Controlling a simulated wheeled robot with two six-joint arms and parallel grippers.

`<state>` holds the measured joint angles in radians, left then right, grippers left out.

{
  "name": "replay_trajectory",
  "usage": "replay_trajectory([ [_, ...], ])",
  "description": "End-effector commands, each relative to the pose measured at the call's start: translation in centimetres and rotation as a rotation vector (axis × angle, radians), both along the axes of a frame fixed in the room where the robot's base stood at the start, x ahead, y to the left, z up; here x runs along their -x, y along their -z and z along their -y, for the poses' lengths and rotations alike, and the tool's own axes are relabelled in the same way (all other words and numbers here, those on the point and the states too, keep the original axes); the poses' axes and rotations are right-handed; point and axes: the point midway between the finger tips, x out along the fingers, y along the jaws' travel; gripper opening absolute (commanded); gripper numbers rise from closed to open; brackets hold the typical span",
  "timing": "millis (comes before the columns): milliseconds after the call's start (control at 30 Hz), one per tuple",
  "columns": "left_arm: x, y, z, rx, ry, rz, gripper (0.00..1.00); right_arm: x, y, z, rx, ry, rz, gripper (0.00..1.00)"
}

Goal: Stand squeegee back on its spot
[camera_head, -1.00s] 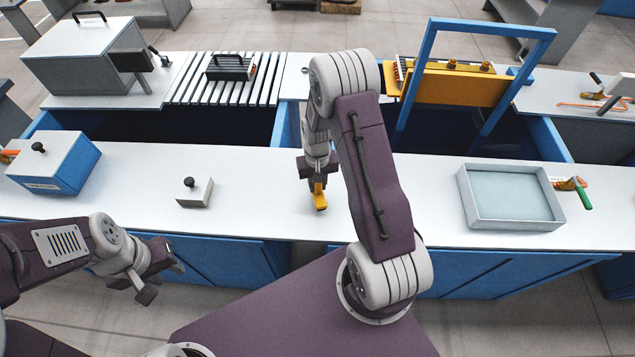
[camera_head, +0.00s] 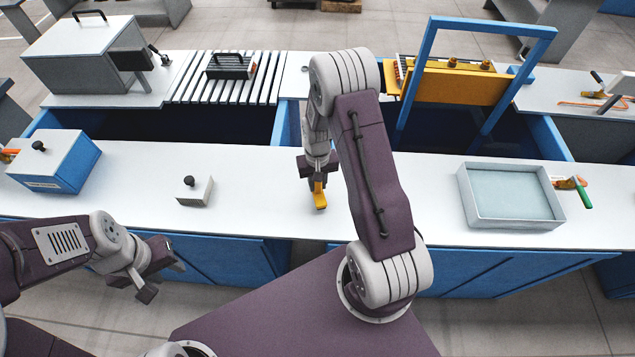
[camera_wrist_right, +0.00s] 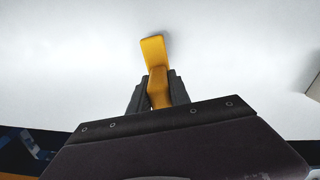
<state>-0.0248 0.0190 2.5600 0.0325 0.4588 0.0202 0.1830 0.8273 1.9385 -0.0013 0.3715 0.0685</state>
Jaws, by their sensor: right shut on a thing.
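The yellow squeegee (camera_head: 320,199) is at the middle of the white counter (camera_head: 260,178). My right gripper (camera_head: 317,177) is above it, shut on its upper part. In the right wrist view the squeegee (camera_wrist_right: 154,52) shows between the two dark fingers of the gripper (camera_wrist_right: 158,84), with its yellow end reaching out over the white surface. A small shadow lies by that end; I cannot tell whether it touches the counter. My left gripper (camera_head: 163,278) is open and empty, in front of the counter's front edge.
A small pale block with a black knob (camera_head: 195,190) stands left of the squeegee. A blue box with a white lid (camera_head: 55,162) is farther left. A grey tray (camera_head: 511,220) and a green-handled tool (camera_head: 585,198) are at the right. The counter around the squeegee is clear.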

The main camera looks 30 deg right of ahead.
Motion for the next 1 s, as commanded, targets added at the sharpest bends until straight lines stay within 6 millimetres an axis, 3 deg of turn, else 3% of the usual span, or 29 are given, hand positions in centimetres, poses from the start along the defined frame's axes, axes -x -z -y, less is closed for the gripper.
replay_trajectory([
  [900, 0.0, 1.1, 0.0, 0.0, 0.0, 0.0, 0.36, 0.0, 1.6, 0.0, 0.0, 0.0, 0.0, 0.0],
  [933, 0.0, 1.2, 0.0, 0.0, 0.0, 0.0, 0.36, 0.0, 1.6, 0.0, 0.0, 0.0, 0.0, 0.32],
  [1000, 0.0, 1.2, 0.0, 0.0, 0.0, 0.0, 0.36, 0.0, 1.6, 0.0, 0.0, 0.0, 0.0, 0.49],
])
